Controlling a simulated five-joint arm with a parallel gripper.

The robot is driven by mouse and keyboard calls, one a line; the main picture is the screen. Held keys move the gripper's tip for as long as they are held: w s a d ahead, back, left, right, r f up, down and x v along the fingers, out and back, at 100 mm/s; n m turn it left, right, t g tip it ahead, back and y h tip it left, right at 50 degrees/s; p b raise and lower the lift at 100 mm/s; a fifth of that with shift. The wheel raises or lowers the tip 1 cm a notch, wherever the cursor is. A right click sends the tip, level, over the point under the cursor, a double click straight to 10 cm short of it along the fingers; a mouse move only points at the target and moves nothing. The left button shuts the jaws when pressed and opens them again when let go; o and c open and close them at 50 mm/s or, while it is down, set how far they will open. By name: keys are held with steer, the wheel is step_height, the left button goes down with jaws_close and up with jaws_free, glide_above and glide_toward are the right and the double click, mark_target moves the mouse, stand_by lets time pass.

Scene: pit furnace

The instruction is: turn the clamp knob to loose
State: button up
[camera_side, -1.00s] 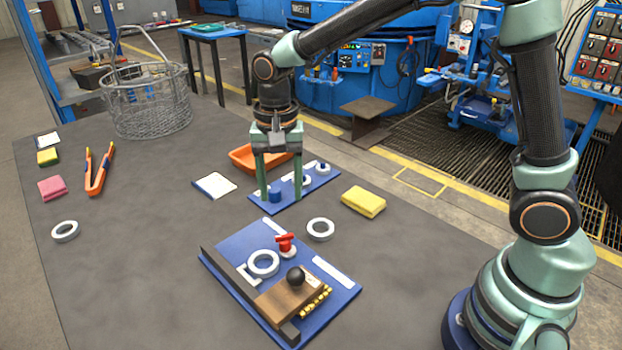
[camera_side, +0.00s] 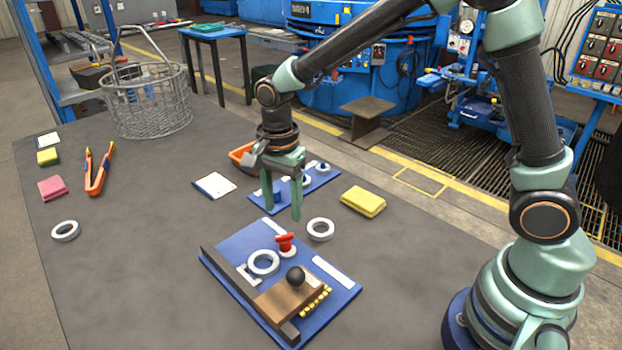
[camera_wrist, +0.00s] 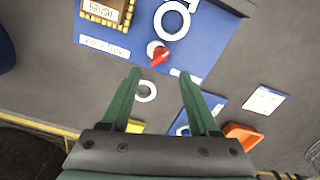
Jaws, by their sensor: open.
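The red clamp knob (camera_side: 285,243) stands on a white round base near the back edge of the blue board (camera_side: 325,280). In the wrist view the knob (camera_wrist: 160,57) is just beyond my fingertips, a little left of the middle. My gripper (camera_side: 282,206) is open and empty, with its fingers pointing down. It is above the table, behind the knob and apart from it. In the wrist view my two fingers (camera_wrist: 158,75) are spread wide with nothing between the tips. I cannot read a loose mark by the knob.
The board also carries a white ring (camera_side: 263,263) and a wooden brush with a black ball (camera_side: 296,276). A loose grey ring (camera_side: 320,229) and yellow sponge (camera_side: 363,201) lie nearby. A smaller blue board (camera_side: 320,181) and orange tray (camera_side: 240,155) are behind.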

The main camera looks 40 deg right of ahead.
mark_target(284, 235)
step_height(284, 235, down, 8)
steer(key=shift+f, duration=0.2)
